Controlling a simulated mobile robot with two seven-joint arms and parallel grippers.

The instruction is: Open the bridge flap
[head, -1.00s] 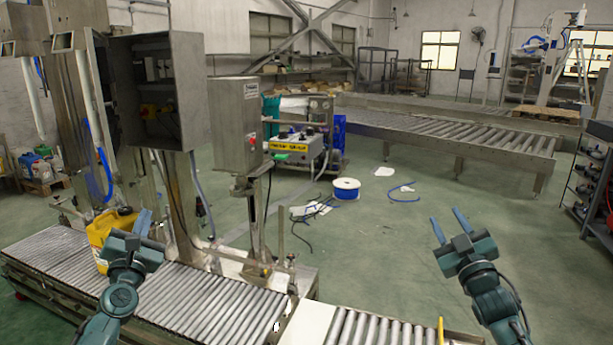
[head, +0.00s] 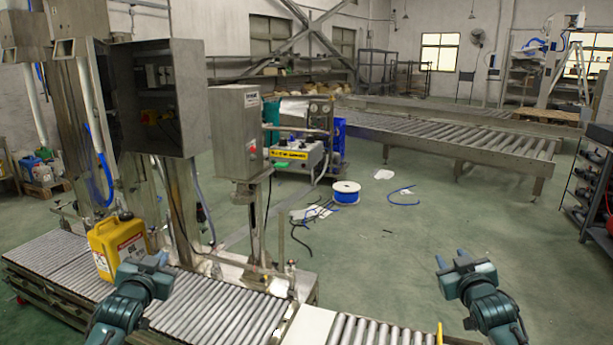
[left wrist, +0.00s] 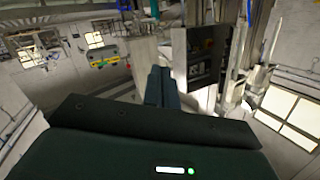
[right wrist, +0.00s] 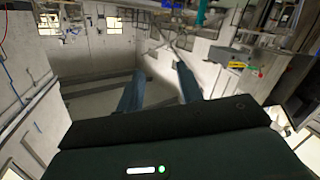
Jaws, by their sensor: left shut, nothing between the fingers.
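The bridge flap is most likely the short roller section (head: 385,331) at the bottom edge of the head view, right of a pale plate (head: 312,325). A yellow upright bar (head: 440,333) stands at its right end. The section's near part is cut off by the frame. My left gripper (head: 158,259) is shut and empty, over the left roller conveyor near the yellow canister; its fingers lie together in the left wrist view (left wrist: 162,84). My right gripper (head: 451,257) is open and empty, over open floor up and right of the yellow bar; its fingers stand apart in the right wrist view (right wrist: 157,88).
A yellow canister (head: 118,246) stands on the left roller conveyor (head: 215,306). Steel control boxes (head: 236,130) rise behind it. A blue cable reel (head: 346,192) and loose cables lie on the floor. A shelf rack (head: 590,190) stands at right. The green floor mid-right is clear.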

